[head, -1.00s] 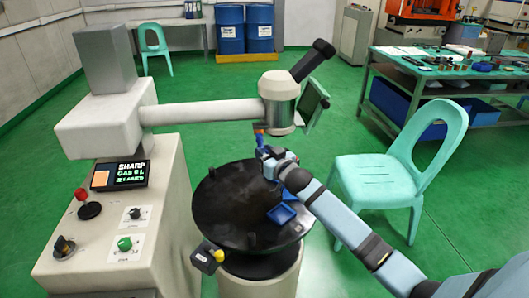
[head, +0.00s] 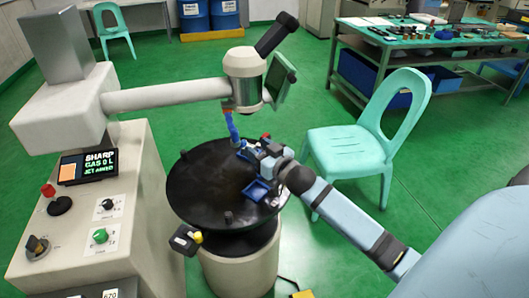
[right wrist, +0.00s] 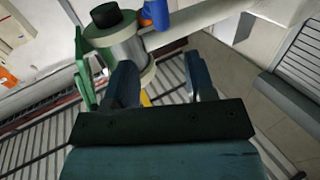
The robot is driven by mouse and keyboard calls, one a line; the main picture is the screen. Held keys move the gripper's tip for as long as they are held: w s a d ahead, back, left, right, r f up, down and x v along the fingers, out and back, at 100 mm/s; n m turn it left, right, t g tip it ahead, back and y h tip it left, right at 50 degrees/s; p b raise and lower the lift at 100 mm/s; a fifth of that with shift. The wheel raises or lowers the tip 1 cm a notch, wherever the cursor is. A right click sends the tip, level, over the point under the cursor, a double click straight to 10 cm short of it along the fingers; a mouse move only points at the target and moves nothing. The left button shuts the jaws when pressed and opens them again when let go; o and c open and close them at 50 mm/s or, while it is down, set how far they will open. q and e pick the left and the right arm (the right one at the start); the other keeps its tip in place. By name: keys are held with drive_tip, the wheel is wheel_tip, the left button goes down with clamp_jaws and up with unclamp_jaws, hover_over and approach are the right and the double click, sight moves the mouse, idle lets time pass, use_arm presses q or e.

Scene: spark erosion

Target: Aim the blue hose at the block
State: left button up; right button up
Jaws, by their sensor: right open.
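The blue hose (head: 231,128) hangs under the machine head and slants down to the right, its tip ending above the round black table (head: 200,185). My right gripper (head: 252,150) is beside the hose's lower end, to its right, low over the table. In the right wrist view its two fingers (right wrist: 160,82) stand apart with nothing held between them. A blue piece, likely the hose (right wrist: 157,13), shows beyond them at the top. I cannot make out the block for certain; my right gripper covers part of the table's far right. My left gripper is not in view.
The machine head (head: 243,80) hangs over the table on a white arm. A blue tray (head: 257,190) and a dark peg (head: 228,217) are on the table. The control cabinet (head: 90,215) stands left. A turquoise chair (head: 345,150) is near my right arm.

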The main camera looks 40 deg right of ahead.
drive_tip(key=s, duration=0.2)
drive_tip(key=shift+s+d, duration=0.1)
drive_tip(key=shift+s, duration=0.25)
drive_tip(key=s+a+f+n+g+y, duration=0.25)
drive_tip(key=s+a+f+g, duration=0.45)
drive_tip(key=s+a+f, duration=1.35)
use_arm(q)
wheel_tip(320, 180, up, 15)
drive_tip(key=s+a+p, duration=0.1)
drive_tip(key=p, duration=1.8)
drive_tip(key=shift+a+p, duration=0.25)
drive_tip(key=shift+p, duration=0.05)
use_arm(e)
wheel_tip(320, 180, up, 16)
drive_tip(key=s, duration=0.2)
drive_tip(key=shift+s+d+f, duration=0.15)
drive_tip(key=shift+s+d, duration=0.05)
drive_tip(key=shift+d, duration=0.1)
